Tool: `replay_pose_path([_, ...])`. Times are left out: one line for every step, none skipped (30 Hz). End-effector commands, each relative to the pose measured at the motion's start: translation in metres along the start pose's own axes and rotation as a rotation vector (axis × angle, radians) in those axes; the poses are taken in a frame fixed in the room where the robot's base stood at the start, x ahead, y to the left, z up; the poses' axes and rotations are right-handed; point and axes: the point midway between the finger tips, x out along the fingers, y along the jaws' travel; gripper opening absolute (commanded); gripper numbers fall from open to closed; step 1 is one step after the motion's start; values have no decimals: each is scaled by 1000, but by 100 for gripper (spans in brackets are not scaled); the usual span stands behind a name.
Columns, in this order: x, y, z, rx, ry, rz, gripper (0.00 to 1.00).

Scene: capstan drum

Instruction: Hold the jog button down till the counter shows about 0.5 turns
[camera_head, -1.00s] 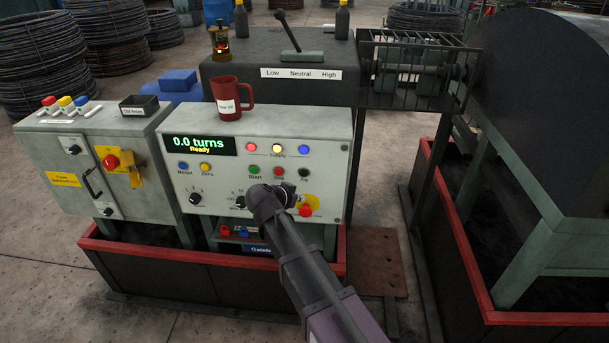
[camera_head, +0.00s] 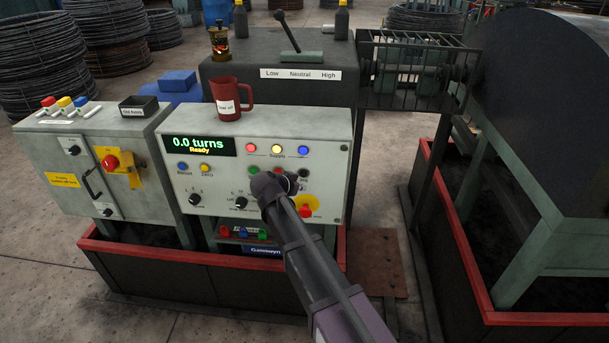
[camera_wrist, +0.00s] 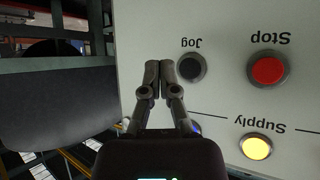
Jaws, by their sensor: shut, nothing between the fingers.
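The black jog button (camera_wrist: 191,68) is on the pale panel, unpressed as far as I can tell. In the head view the jog button (camera_head: 303,175) is just right of my gripper (camera_head: 291,181). In the wrist view my gripper (camera_wrist: 159,70) is shut and empty, its fingertips just left of the jog button and level with it. I cannot tell how far the tips are from the panel. The counter (camera_head: 200,145) reads "0.0 turns" and "Ready".
The red Stop button (camera_wrist: 268,70) is right of Jog in the wrist view. The red emergency button (camera_head: 306,211) on yellow sits below. A red mug (camera_head: 232,98) stands on top of the panel. The lever (camera_head: 288,32) stands near Neutral.

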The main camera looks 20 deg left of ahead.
Motion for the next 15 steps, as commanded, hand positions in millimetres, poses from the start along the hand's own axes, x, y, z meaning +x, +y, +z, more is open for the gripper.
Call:
replay_pose_path([5, -5, -4, 1, 0, 1, 0])
replay_pose_path([7, -6, -5, 1, 0, 1, 0])
replay_pose_path([10, -8, -7, 1, 0, 0, 0])
replay_pose_path([12, -9, -9, 1, 0, 0, 0])
replay_pose_path([14, -11, -10, 1, 0, 0, 0])
replay_pose_path([16, -12, -12, 1, 0, 0, 0])
replay_pose_path([17, -13, -13, 1, 0, 0, 0])
replay_pose_path([19, -14, -14, 1, 0, 0, 0])
replay_pose_path([20, -16, -15, 1, 0, -1, 0])
replay_pose_path([21, -16, -16, 1, 0, -1, 0])
replay_pose_path([22, -17, -16, 1, 0, -1, 0])
replay_pose_path([23, -18, -17, 1, 0, -1, 0])
replay_pose_path([24, -18, -17, 1, 0, -1, 0])
replay_pose_path([24, -18, -18, 1, 0, -1, 0])
replay_pose_path([25, -18, -18, 0, 0, -1, 0])
